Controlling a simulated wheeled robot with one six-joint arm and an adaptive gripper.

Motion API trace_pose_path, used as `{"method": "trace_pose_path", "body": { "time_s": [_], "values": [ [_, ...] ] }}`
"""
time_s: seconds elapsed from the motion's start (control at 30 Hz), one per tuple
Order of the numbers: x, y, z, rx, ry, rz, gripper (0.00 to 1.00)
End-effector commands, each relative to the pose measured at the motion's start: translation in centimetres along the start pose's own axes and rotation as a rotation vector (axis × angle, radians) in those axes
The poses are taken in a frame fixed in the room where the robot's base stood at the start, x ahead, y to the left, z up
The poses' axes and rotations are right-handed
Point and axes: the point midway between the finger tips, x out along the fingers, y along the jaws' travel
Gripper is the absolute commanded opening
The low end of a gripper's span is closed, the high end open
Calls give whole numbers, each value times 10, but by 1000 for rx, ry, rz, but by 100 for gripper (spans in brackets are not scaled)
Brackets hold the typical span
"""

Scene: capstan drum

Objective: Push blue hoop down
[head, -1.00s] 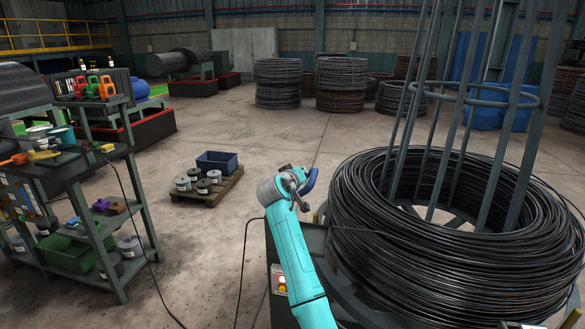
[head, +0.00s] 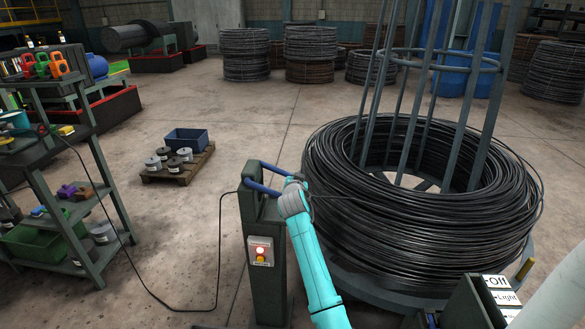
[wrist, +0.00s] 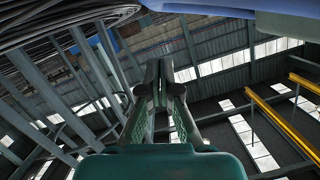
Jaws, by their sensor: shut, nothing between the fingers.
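The blue hoop (head: 272,169) is a bent bar with two arms. It juts to the right from the top of a dark green post (head: 267,275). Its right end is hidden behind my grey wrist in the head view. In the wrist view a smooth blue surface, likely the hoop (wrist: 235,12), fills the top right, close to the camera. My gripper (wrist: 160,78) is shut and empty, with its fingers together below that blue surface in the picture. Its fingers are not clear in the head view, and I cannot tell whether any part of me touches the hoop.
A large coil of black wire (head: 330,225) around upright grey bars stands just right of my arm. A shelf rack (head: 115,205) stands at left, a pallet (head: 200,165) behind. Floor between rack and post is clear except a cable.

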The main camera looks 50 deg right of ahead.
Motion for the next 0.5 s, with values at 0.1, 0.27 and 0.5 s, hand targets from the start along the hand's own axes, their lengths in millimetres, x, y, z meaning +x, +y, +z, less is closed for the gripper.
{"method": "trace_pose_path", "body": {
  "time_s": [0.1,0.27,0.5],
  "values": [
    [4,7,16,86,-3,-20,0],
    [8,10,31,184,-2,-44,0],
    [12,12,46,182,-1,-45,0]
  ]
}}
